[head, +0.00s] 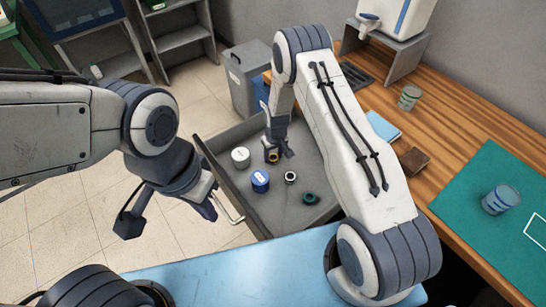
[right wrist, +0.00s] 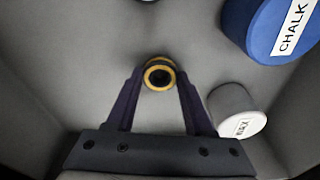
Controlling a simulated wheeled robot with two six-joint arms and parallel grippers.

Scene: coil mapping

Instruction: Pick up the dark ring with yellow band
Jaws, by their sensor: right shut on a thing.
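The dark ring with a yellow band (right wrist: 159,62) is between the fingertips of my right gripper (right wrist: 158,84), which is shut on it. In the head view the ring (head: 273,156) shows small and low inside the open grey drawer, partly covered by my right gripper (head: 276,154). I cannot tell whether it touches the drawer floor. My left gripper (head: 168,214) is open and empty, to the left of the drawer and outside it.
The wooden counter (head: 455,122) is at the right, with a green mat (head: 470,230) and a cup (head: 500,200).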

